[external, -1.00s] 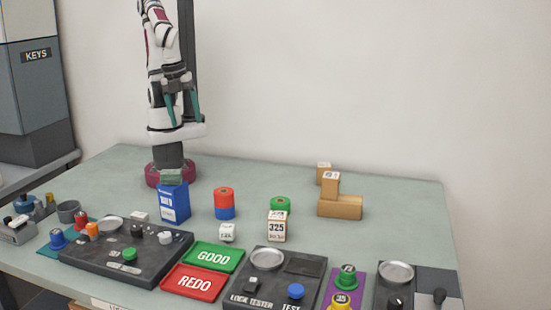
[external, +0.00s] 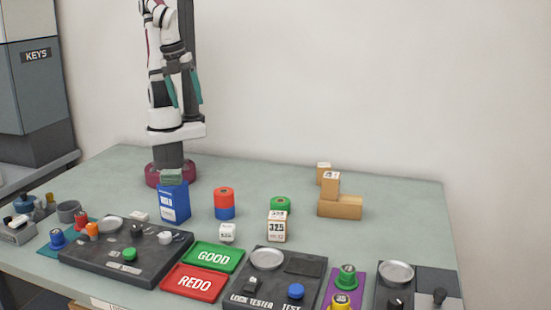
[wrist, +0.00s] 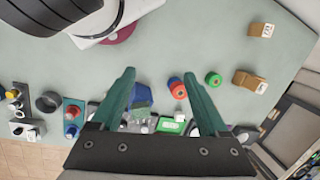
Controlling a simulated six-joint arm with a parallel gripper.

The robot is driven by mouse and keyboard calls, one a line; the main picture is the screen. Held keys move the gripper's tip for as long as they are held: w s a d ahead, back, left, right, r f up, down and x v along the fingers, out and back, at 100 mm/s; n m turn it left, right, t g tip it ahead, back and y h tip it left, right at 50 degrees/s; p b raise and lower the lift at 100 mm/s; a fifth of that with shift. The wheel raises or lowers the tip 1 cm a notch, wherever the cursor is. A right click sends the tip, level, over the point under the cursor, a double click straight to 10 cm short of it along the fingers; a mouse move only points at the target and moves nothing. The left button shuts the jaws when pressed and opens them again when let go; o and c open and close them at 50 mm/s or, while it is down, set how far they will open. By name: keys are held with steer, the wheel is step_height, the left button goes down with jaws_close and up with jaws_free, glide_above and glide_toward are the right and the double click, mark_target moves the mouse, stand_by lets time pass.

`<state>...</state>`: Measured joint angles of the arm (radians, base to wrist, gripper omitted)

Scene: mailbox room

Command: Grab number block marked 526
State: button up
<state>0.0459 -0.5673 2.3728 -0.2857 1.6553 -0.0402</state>
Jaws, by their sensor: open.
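My gripper (external: 187,100) is open and empty, raised high over the back left of the table beside my arm. In the wrist view my gripper (wrist: 160,73) shows two teal fingers spread apart with nothing between them. A small white cube (external: 227,232) with dark digits stands behind the green GOOD tray; its digits are too small to read surely. A taller white block (external: 277,227) reads about 325. Wooden blocks with white labels sit at the back: one upright (external: 330,186) by a long lying one (external: 340,208), and a small one (external: 323,169) behind. I cannot make out 526 on any block.
GOOD (external: 213,256) and REDO (external: 195,282) trays and a dark tester panel (external: 273,282) lie in front. The back right table is clear.

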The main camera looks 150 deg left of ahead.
steer(key=w+d+m+t+y, duration=0.4)
steer(key=w+d+m, duration=0.1)
steer(key=w+m, duration=0.45)
steer(key=w+d+m+t+y, duration=0.3)
steer(key=w+d+m+y, duration=0.2)
steer(key=w+m, duration=0.45)
steer(key=t, duration=0.1)
glide_toward(224, 226)
steer(key=x, duration=0.5)
steer(key=shift+a, duration=0.45)
steer(key=x, duration=0.5)
steer(key=shift+w+a+f, duration=0.1)
steer(key=shift+w+f, duration=0.15)
steer(key=shift+w, duration=0.2)
jaws_close()
